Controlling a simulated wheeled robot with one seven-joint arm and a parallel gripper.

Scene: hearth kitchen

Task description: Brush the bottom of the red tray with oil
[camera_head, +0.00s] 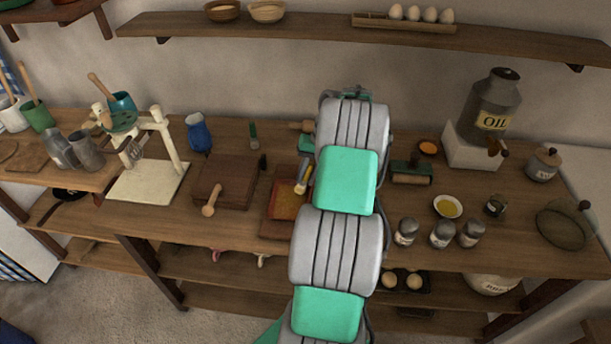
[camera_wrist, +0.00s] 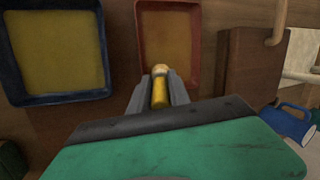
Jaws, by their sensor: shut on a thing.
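The red tray (camera_wrist: 139,45) lies at the top middle of the wrist view. Its bottom looks yellow-brown; I cannot tell how much of that is oil. It also shows in the head view (camera_head: 270,203), left of my arm and partly hidden by it. My gripper (camera_wrist: 160,77) is shut on a brush (camera_wrist: 160,97) with a yellow handle. The brush's pale tip is over the near edge of the red tray; contact cannot be told. The brush also shows in the head view (camera_head: 302,178). A small white bowl (camera_head: 435,204) holds yellow oil, right of my arm.
A blue tray (camera_wrist: 101,60) lies left of the red one in the wrist view. A wooden board (camera_head: 228,183) lies left of the red tray in the head view. Several shakers (camera_head: 442,235) stand at the front right. An oil can (camera_head: 492,103) stands on a white block.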

